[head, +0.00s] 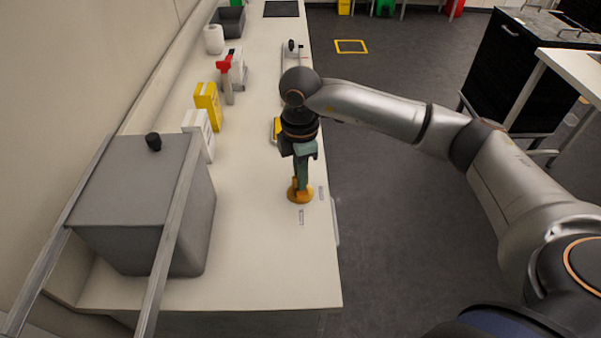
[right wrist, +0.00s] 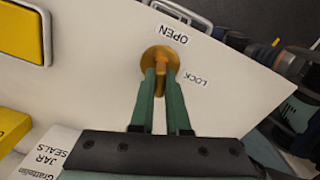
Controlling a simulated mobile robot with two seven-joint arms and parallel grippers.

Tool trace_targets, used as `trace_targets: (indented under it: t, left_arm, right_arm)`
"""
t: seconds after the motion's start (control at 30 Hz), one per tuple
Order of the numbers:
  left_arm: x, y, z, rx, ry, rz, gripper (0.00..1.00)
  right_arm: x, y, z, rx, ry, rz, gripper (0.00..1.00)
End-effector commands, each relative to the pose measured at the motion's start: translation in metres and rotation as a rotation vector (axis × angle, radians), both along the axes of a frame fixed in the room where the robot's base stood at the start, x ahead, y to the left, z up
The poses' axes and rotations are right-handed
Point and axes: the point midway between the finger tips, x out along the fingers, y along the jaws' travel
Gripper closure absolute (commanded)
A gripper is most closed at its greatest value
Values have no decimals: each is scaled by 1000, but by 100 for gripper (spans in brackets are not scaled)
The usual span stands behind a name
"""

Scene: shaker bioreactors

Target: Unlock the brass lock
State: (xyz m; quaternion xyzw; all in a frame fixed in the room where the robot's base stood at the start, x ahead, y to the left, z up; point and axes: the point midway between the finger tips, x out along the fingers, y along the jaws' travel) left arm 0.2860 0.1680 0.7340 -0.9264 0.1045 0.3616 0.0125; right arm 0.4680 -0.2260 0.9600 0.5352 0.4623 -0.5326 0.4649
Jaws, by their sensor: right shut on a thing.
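The brass lock (head: 300,194) is a round golden disc on the white bench top, near its right edge. It also shows in the right wrist view (right wrist: 151,57), with an upright brass part rising from it between my fingertips. My right gripper (head: 301,182) points down over the lock and is shut on this brass part. Its green fingers (right wrist: 161,80) hide some of the lock. An OPEN label (right wrist: 173,34) and a LOCK label (right wrist: 190,78) lie on the bench beside the disc. I cannot tell which label the brass part points to. My left gripper is out of view.
A grey lidded box (head: 140,205) stands at the bench's left. Yellow (head: 208,104) and white cartons, a red-topped item (head: 226,78) and a paper roll (head: 213,39) line the wall side. Bench surface in front of the lock is clear. Dark floor lies to the right.

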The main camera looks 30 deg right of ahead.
Motion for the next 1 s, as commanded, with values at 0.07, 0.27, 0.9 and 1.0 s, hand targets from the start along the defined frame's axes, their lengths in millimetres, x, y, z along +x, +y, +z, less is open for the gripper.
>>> trace_targets:
  t: [0.07,0.27,0.9,1.0]
  left_arm:
    - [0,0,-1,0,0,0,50]
    - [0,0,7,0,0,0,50]
    - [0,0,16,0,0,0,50]
    - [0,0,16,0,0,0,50]
  right_arm:
    - [-4,2,-6,2,14,6,100]
    - [-4,2,-4,2,16,-106,100]
    - [-4,2,-7,1,15,-359,76]
    - [-4,2,-6,1,13,-360,65]
